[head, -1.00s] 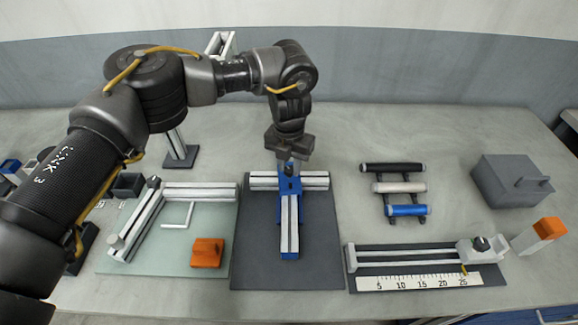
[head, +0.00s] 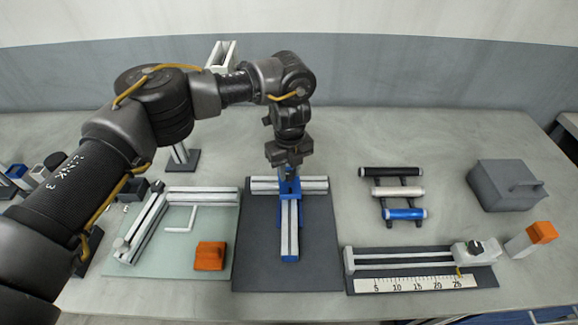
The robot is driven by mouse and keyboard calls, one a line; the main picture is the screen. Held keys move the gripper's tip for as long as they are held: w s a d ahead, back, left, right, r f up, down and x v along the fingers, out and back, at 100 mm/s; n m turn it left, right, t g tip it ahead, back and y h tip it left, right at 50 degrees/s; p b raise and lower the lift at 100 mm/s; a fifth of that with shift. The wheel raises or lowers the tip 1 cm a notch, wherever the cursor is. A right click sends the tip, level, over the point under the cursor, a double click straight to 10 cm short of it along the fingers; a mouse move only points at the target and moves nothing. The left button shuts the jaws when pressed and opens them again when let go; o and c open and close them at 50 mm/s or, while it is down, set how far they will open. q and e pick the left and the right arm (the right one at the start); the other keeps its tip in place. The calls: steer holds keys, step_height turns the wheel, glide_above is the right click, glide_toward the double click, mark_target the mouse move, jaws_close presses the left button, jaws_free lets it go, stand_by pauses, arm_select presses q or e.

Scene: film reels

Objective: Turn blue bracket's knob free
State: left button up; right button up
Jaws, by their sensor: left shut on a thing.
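The blue bracket (head: 289,187) joins two silver rails in a T on a dark mat (head: 262,265). One rail (head: 313,185) runs across and the other (head: 290,228) runs toward me. My left gripper (head: 289,176) points straight down over the bracket. Its fingers are shut at the bracket's top, where the knob sits. The knob itself is hidden between the fingers. My right gripper is not in view.
An orange block (head: 210,256) and a rail corner lie on a pale green mat (head: 225,222) to the left. A rack with black, white and blue rollers (head: 404,214), a ruler slide (head: 415,284) and a grey box (head: 506,186) stand to the right.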

arm_select(q)
steer(key=n+p, duration=0.2)
steer(key=n, duration=0.3)
steer(key=shift+r+p, duration=0.15)
steer(key=shift+p, duration=0.15)
steer(key=shift+n+p, duration=1.7)
steer(key=shift+n, duration=0.9)
steer(key=n+p, duration=0.3)
steer(key=n, duration=0.1)
steer(key=shift+n, duration=0.4)
steer(key=shift+n+p, duration=1.6)
steer(key=shift+n, duration=0.2)
steer(key=shift+n+p, duration=0.5)
steer(key=shift+n, duration=0.2)
steer(key=o, duration=1)
